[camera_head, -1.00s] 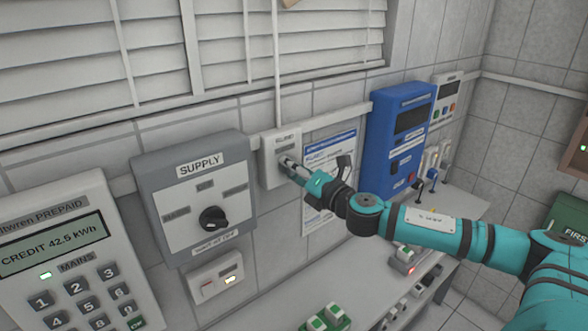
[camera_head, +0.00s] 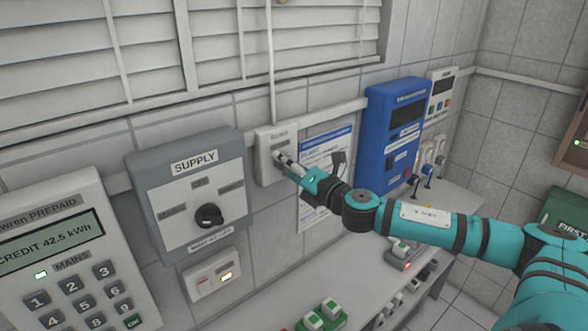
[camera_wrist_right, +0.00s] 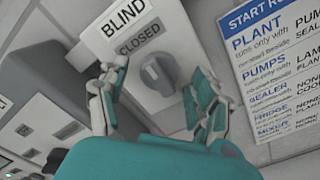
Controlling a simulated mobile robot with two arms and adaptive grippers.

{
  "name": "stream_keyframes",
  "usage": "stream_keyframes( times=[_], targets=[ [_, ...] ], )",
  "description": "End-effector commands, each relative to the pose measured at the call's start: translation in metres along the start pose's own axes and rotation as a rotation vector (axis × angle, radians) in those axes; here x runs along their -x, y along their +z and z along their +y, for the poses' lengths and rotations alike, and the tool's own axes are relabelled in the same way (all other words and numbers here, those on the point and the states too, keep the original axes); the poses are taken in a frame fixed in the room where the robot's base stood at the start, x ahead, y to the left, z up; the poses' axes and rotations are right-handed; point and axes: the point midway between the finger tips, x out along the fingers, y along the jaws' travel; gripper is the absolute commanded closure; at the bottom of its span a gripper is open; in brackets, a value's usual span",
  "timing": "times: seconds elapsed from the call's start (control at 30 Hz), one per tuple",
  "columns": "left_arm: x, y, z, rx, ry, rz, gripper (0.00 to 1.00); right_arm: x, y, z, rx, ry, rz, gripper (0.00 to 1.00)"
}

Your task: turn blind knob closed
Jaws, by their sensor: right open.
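The white blind panel (camera_head: 264,172) is on the tiled wall below the window, right of the grey supply box. In the right wrist view its face (camera_wrist_right: 110,45) reads BLIND and CLOSED. Its grey knob (camera_wrist_right: 157,76) sits below the CLOSED label, and the lettering is tilted. In the head view the knob is hidden behind my right gripper (camera_head: 280,159), which is at the panel. In the wrist view my right gripper (camera_wrist_right: 155,100) is open, with one finger on each side of the knob. I cannot tell whether either finger touches it. My left gripper is not in view.
The supply box (camera_head: 190,195) with a black knob and a prepaid meter (camera_head: 60,215) are to the left. A start-rules poster (camera_head: 325,165) and a blue unit (camera_head: 395,130) are to the right. A bench (camera_head: 275,300) with small items runs below.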

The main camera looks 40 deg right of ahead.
Motion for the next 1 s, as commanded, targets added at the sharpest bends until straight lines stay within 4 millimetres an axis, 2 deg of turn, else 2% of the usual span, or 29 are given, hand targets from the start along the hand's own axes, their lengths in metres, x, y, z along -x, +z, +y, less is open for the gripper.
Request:
stream_keyframes(
  times=[0.17,0.5,0.73,1.0],
  targets=[
    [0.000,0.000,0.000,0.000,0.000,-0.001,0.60,0.009,0.000,-0.002,0.002,-0.005,0.000,0.35],
    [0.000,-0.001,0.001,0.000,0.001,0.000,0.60,0.044,0.002,-0.006,0.008,-0.015,-0.003,0.35],
    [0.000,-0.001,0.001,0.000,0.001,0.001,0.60,0.061,-0.003,-0.001,0.006,-0.002,0.008,0.35],
    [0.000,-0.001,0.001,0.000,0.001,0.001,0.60,0.081,-0.001,-0.003,0.016,-0.014,0.001,0.35]
  ],
)
